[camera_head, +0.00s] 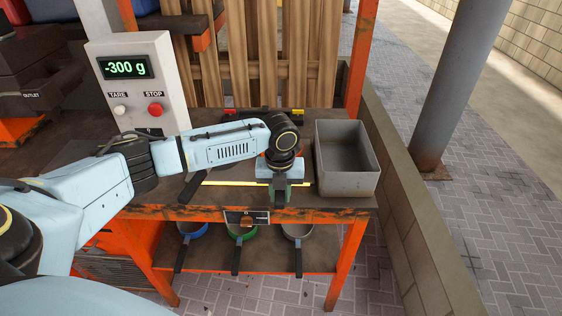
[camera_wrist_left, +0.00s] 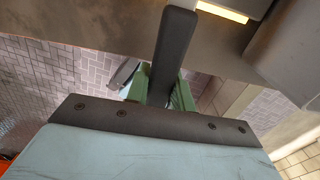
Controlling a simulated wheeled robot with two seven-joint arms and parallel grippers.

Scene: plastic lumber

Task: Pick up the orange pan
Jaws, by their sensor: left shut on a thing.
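My left gripper (camera_head: 280,195) is shut on a dark pan handle at the front edge of the workbench. In the left wrist view, the black handle (camera_wrist_left: 172,50) stands between the green fingers of the left gripper (camera_wrist_left: 165,95). Another dark handle (camera_head: 191,187) sticks out over the bench front, left of my gripper. My right gripper is not in view.
A grey open bin (camera_head: 345,190) stands just right of my gripper on the workbench (camera_head: 225,212). A scale display (camera_head: 135,80) reads -300 g at the left. Blue (camera_head: 193,227), green (camera_head: 243,229) and grey-rimmed (camera_head: 298,229) pans lie on the lower shelf (camera_head: 210,262).

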